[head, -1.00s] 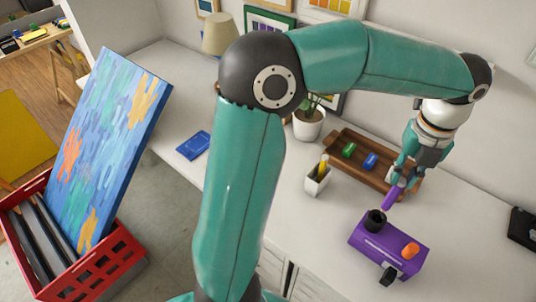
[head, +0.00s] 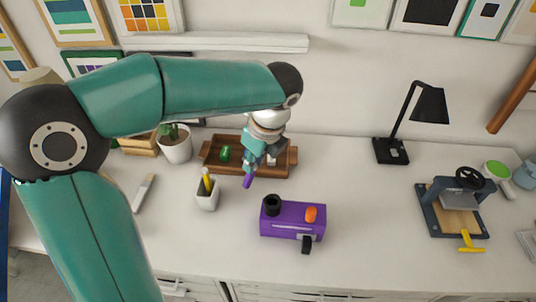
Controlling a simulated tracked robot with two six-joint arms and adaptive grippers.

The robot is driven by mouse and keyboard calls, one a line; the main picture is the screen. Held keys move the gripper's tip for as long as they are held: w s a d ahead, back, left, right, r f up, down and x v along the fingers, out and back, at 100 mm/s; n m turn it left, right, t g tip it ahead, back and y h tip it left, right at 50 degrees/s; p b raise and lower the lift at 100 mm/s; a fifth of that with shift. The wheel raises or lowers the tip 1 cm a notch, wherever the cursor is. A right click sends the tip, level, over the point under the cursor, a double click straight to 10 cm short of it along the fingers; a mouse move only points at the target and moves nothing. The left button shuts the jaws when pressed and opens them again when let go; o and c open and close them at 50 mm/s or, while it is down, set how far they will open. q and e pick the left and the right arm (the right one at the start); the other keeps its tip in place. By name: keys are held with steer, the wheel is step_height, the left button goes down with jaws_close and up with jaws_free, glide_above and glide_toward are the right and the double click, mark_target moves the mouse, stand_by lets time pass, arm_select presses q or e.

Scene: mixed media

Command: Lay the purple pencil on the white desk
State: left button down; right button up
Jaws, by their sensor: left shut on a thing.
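The purple pencil (head: 248,181) is held in my left gripper (head: 251,167), which is shut on it. The pencil points down and looks short and thick, with its upper part hidden by the fingers. It appears above the white desk (head: 365,255), at the front edge of the wooden tray; I cannot tell whether its tip touches anything. My right gripper is not in view.
A purple box with an orange knob (head: 292,221) stands just in front of the gripper. A pencil cup (head: 207,194) is to the left. A black lamp (head: 392,150) and a press (head: 452,205) stand right. Desk between is clear.

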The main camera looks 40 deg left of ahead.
arm_select(q)
steer(key=s+a+f+n+g+y+b, duration=0.65)
steer(key=s+a+f, duration=0.55)
steer(key=s+a, duration=0.2)
steer(key=shift+n+h, duration=0.25)
steer(key=shift+w+a+f+b, duration=0.1)
steer(key=shift+w+f+b, duration=0.05)
steer(key=shift+f+b, duration=3.75)
steer(key=shift+f, duration=0.55)
steer(key=c, duration=1.5)
jaws_free()
steer(key=shift+o, duration=1.4)
steer(key=o, duration=0.5)
